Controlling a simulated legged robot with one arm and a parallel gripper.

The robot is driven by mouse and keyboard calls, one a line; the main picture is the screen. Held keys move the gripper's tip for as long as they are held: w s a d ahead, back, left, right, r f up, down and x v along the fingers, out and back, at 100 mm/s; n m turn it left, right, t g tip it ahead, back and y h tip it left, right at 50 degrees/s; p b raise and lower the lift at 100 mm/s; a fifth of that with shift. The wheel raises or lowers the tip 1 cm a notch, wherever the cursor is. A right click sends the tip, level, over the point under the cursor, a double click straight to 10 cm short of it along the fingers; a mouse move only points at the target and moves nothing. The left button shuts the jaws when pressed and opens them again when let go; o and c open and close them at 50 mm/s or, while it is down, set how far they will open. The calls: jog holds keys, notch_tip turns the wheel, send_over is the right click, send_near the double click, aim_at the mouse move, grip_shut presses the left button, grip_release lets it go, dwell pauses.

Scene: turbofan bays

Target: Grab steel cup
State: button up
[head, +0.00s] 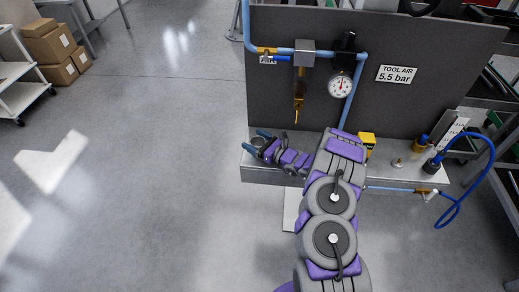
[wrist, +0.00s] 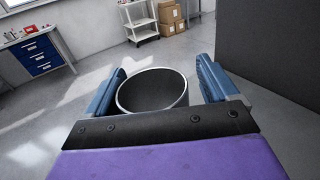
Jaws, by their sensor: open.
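The steel cup (wrist: 152,92) is a round, open-topped metal cup. In the wrist view it sits between the two blue fingers of my gripper (wrist: 160,88), with its rim facing up and its lower part hidden behind the gripper's dark front edge. There is a gap between the cup and the right finger; the left finger is close to the rim, and I cannot tell if they touch. In the head view the cup (head: 257,141) is small at the left end of the grey bench (head: 265,175), with my open gripper (head: 262,143) around it.
A dark panel (head: 290,105) with a gauge (head: 340,86) and blue pipe rises behind the bench. A yellow item (head: 367,141) stands right of my arm. A blue hose (head: 480,180) hangs at the right. Cardboard boxes (head: 50,45) stand far left. The left floor is clear.

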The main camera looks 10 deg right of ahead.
jog(key=shift+a, duration=0.25)
jog(key=shift+c, duration=0.4)
jog(key=shift+a, duration=0.3)
jog(key=c, duration=0.6)
jog(key=shift+d, duration=0.35)
jog(key=c, duration=0.4)
jog(key=shift+a+r, duration=0.1)
